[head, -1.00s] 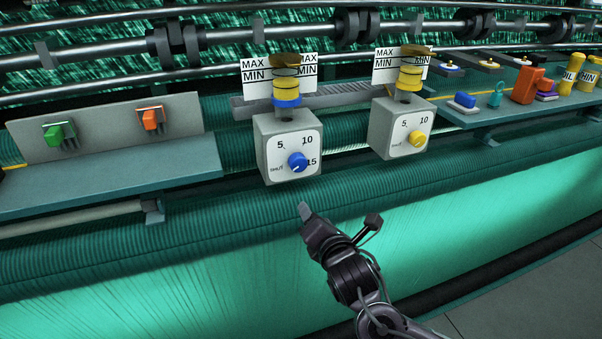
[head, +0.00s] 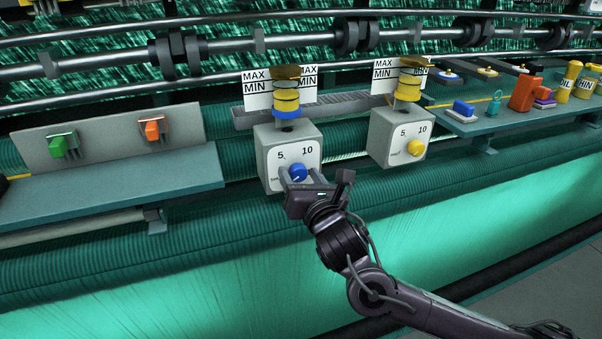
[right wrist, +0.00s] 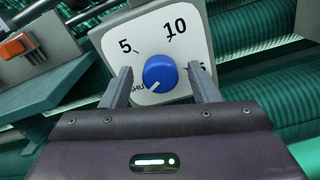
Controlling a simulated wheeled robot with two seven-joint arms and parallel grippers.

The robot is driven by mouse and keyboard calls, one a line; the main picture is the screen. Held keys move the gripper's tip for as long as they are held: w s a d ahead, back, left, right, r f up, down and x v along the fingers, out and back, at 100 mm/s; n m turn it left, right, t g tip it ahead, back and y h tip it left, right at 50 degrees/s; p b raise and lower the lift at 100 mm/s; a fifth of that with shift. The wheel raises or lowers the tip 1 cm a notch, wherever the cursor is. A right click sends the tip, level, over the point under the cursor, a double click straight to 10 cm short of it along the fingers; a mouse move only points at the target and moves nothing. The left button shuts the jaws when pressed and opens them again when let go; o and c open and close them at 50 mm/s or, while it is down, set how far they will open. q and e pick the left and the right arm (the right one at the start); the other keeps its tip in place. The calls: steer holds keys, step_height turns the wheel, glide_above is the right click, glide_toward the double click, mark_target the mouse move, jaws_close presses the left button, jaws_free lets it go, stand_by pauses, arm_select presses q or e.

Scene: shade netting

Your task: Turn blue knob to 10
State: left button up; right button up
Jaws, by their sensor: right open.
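The blue knob (head: 298,173) is on the white face of a grey dial box (head: 264,150) with marks SHUT, 5, 10 and 15. In the right wrist view the blue knob (right wrist: 160,73) shows a white pointer line aimed lower left, toward SHUT. My right gripper (head: 301,180) is open at the dial. In the right wrist view its two fingers (right wrist: 160,80) stand on either side of the knob, with a gap on both sides. The 15 is partly hidden by the right finger. My left gripper is not in view.
A similar box with a yellow knob (head: 416,147) stands to the right. Above the blue-knob box is a yellow and blue cup (head: 286,103) with MAX/MIN plates. A green switch (head: 62,146) and an orange switch (head: 155,129) are at left. Green netting lies below.

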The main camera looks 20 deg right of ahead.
steer(key=shift+w, duration=0.1)
steer(key=c, duration=1)
steer(key=shift+o, duration=0.2)
